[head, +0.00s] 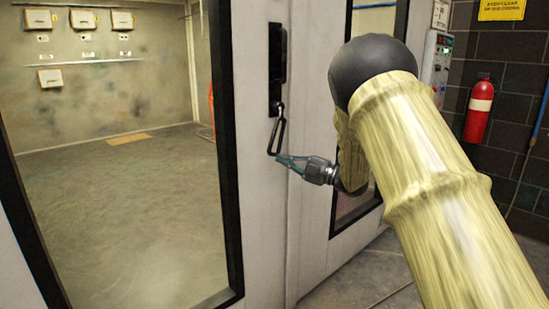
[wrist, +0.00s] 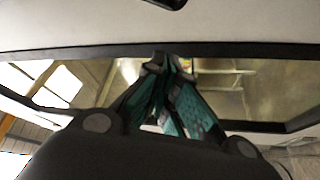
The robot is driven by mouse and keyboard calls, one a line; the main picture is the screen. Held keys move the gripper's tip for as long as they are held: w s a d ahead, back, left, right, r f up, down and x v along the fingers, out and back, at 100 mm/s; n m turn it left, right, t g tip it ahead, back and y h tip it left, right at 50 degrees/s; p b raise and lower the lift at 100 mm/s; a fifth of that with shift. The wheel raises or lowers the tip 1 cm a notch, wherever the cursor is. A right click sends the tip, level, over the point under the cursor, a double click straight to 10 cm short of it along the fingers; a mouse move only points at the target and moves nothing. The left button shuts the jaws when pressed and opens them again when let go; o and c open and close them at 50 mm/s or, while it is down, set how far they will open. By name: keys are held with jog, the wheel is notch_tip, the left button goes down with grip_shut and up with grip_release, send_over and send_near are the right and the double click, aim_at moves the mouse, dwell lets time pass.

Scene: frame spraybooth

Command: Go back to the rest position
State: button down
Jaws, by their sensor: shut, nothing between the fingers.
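My gripper (head: 281,159) is at the pale booth door (head: 263,200), at the end of my wood-patterned arm. Its fingers point left, and their tips are just below the black loop-shaped handle (head: 278,130) hanging from a dark plate (head: 277,65). I cannot tell whether the tips touch the loop or the door. In the wrist view the teal-padded fingers (wrist: 167,65) converge at their tips, shut with nothing between them. Behind them is a dark-framed window (wrist: 240,90).
The window at left shows the booth inside, with a bare floor (head: 130,215) and boxes (head: 50,77) on the back wall. To the right are a control panel (head: 436,65), a red extinguisher (head: 479,108) and a yellow sign (head: 502,9). My arm hides part of the door front.

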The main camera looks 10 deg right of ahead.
jog(key=shift+s+d+f, duration=0.15)
jog(key=shift+s+d, duration=0.2)
jog(key=shift+d, duration=0.15)
